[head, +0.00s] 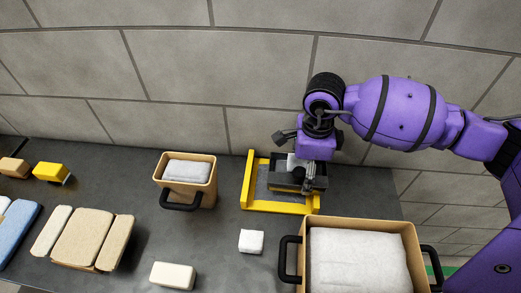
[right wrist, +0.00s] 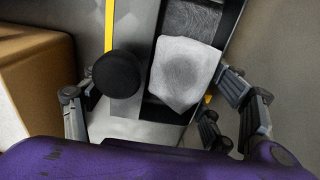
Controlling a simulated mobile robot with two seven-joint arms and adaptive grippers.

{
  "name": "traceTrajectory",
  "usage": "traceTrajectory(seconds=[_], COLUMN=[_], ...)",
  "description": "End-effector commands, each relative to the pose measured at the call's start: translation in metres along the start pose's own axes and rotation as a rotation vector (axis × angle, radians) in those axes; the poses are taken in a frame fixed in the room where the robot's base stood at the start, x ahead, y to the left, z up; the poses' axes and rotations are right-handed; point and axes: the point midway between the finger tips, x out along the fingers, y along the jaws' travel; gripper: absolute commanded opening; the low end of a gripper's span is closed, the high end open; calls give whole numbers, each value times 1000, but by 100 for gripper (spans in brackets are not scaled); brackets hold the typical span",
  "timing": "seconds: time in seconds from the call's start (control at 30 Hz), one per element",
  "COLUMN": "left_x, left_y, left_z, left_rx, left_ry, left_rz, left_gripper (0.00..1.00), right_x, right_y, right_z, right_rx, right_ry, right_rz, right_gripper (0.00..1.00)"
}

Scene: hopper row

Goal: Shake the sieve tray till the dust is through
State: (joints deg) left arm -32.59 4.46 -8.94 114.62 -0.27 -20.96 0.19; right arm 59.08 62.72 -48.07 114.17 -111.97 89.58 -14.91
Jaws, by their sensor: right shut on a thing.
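A yellow frame (head: 249,180) stands on the dark bench by the wall, with a grey plate inside it. The sieve tray (head: 284,180), a dark tray, sits over the right part of the frame. In the right wrist view the tray's grey mesh (right wrist: 188,22) shows, with a pale grey block (right wrist: 185,72) over it and a round black knob (right wrist: 118,75) beside it. My right gripper (head: 310,178) comes down from above at the tray's right side and is shut on it; the exact contact is partly hidden. Dust cannot be made out. My left gripper is out of view.
A small tan bin (head: 204,187) with a black handle stands left of the frame. A larger bin (head: 410,240) stands close in front, at right. White blocks (head: 251,241) (head: 173,275) lie in front. Yellow, tan and blue blocks lie at left. The wall (head: 220,70) rises close behind.

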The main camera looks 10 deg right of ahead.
Motion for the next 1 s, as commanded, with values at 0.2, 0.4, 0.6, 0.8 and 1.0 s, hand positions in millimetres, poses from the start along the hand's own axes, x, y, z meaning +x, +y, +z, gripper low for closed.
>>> traceTrajectory(seconds=[0.2, 0.4, 0.6, 0.8, 1.0], left_x=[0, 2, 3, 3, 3], left_y=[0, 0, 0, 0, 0], left_z=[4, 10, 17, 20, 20], left_rx=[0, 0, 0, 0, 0], left_ry=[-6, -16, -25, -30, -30], left_rz=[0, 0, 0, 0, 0], left_gripper=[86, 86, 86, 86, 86], right_x=[0, 0, 1, 0, 0], right_y=[0, 0, 0, 0, 0], right_z=[2, 27, 55, 76, 78], right_rx=[-1, -4, -3, -1, 0], right_ry=[-1, -4, -3, -2, 0], right_rz=[0, 0, 1, 0, -1], right_gripper=[41, 41, 41, 41, 41])
